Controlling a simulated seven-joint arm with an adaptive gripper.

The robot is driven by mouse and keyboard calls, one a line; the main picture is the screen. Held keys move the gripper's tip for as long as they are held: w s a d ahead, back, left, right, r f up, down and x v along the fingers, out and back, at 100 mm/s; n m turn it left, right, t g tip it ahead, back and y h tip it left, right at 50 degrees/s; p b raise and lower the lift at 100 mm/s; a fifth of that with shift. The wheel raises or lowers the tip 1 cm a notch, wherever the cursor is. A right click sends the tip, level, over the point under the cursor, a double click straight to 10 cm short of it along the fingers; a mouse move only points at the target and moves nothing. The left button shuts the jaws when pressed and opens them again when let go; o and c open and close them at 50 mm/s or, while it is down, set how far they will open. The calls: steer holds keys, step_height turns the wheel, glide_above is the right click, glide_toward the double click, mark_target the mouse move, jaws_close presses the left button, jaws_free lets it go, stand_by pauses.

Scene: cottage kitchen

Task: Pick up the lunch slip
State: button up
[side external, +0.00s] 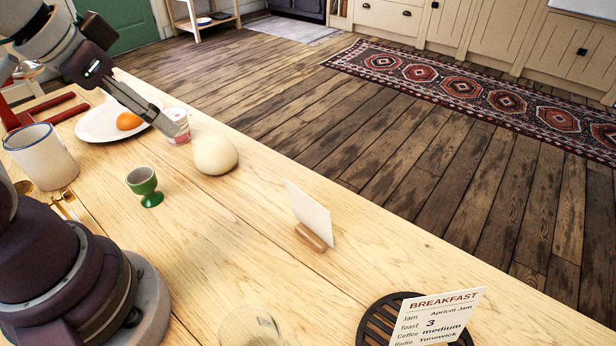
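A white card (308,211) stands tilted in a small wooden holder (312,237) at the middle of the table. The side of it that I see is blank, so I cannot tell whether it is the lunch slip. A second card (440,318), headed BREAKFAST, leans up at a dark round slatted trivet (378,318) at the front right. My gripper (176,128) is at the upper left, pointing down and right, well away from both cards. Its fingertips overlap a small white and pink pot (180,112) in this view. I cannot tell whether they touch it or are open.
A pale round ball-like object (215,155) sits right of my gripper. A green egg cup (145,185), a white mug (42,157) and a plate (95,128) with an orange item (129,121) stand left. A clear round object (250,322) is at the front. Table around the blank card is clear.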

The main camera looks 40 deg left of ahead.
steer(key=m+g+h, duration=0.4)
steer(key=m+h, duration=0.1)
steer(key=m, duration=1.4)
glide_toward(312, 217)
steer(key=shift+m, duration=0.4)
steer(key=x, duration=0.8)
steer(key=shift+w+d+f, duration=0.1)
steer(key=shift+d, duration=0.2)
steer(key=shift+d+f, duration=0.15)
steer(key=shift+f, duration=0.2)
jaws_close()
